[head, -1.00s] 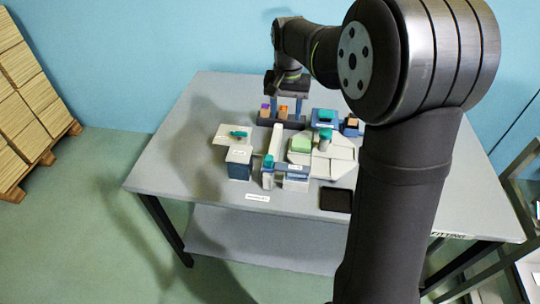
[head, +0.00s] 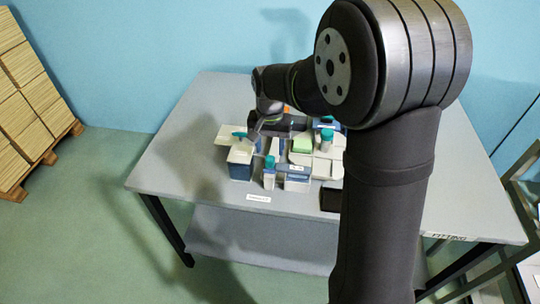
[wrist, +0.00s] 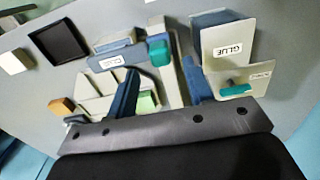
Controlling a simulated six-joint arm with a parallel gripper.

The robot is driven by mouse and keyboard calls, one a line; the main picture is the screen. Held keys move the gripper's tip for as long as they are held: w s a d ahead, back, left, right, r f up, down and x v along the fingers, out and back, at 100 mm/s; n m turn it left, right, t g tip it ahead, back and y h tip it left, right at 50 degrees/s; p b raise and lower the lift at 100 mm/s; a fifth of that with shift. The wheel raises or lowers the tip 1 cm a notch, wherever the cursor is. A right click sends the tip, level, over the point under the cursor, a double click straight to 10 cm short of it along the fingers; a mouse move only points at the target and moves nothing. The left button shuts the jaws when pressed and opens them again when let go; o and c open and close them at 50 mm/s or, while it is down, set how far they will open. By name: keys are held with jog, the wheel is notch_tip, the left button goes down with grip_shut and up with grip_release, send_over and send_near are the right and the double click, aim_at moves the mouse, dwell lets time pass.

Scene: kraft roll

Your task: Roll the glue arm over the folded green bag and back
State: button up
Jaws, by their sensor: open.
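The green folded bag (head: 302,144) lies on a pale angled bed right of centre; the wrist view shows its edge (wrist: 147,103) partly behind a finger. A long pale bar (wrist: 174,82), seemingly the glue arm, runs beside it, with a teal knob (wrist: 160,53) at its front end; the knob also shows in the head view (head: 270,162). My gripper (wrist: 160,68) is open and empty, its blue fingers spread either side of the bar in the wrist view. In the head view my gripper (head: 253,135) is above the left of the fixtures. I cannot tell its height.
A blue box with a pale GLUE lid (wrist: 225,48) and a plate with a teal handle (wrist: 236,89) stand left in the head view. A teal-topped post (head: 327,136) stands right of the bag. A black pad (head: 331,198) lies in front. The table's left side is clear.

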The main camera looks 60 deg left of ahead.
aim_at(270, 157)
jog(key=shift+f, duration=2.2)
jog(key=shift+c, duration=0.5)
grip_shut()
